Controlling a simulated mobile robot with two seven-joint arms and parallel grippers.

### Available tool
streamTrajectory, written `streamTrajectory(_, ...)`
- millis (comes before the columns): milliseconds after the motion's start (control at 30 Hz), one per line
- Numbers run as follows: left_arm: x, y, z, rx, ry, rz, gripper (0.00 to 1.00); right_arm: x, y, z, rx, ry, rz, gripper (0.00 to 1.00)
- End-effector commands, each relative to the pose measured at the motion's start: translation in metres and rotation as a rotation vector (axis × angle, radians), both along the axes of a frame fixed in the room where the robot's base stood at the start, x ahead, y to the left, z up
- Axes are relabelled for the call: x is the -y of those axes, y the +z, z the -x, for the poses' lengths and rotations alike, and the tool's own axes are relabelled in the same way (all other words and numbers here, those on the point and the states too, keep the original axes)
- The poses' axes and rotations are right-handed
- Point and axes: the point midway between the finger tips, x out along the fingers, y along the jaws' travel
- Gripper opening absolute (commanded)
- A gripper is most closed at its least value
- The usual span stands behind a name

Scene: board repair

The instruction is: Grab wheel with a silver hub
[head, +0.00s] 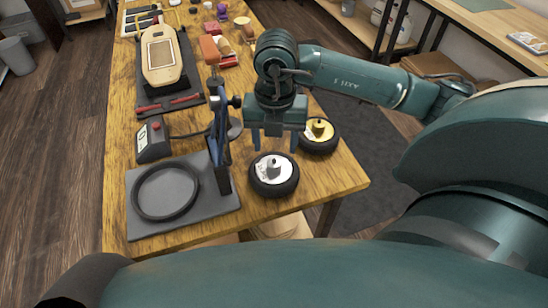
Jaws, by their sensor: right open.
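The wheel with a silver hub (273,180) lies flat on the near right part of the wooden table, its black tire around a pale centre with a silver hub standing up. The wheel with a gold hub (319,140) lies just behind it to the right. My right gripper (275,145) points down with its two fingers apart, above and slightly behind the silver-hub wheel. It holds nothing. I cannot tell its exact height above the wheel. My left gripper is not in view.
A grey base with a black ring (166,192) and a blue upright stand (220,135) are close left of the silver-hub wheel. A black box with a red button (153,142), red tools and a skateboard-like board (161,58) lie farther back. The table's right edge is near the wheels.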

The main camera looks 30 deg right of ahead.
Motion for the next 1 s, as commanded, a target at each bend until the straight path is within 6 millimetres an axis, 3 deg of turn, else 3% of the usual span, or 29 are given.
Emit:
streamTrajectory(300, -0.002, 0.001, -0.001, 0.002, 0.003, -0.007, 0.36, -0.002, -0.044, 0.000, -0.005, 0.001, 0.000, 0.54)
streamTrajectory(600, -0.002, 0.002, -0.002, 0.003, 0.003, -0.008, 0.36, -0.002, -0.049, -0.001, -0.001, 0.001, -0.001, 0.54)
streamTrajectory(1000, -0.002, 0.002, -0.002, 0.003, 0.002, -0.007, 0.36, -0.002, -0.049, -0.001, -0.002, 0.001, -0.001, 0.21)
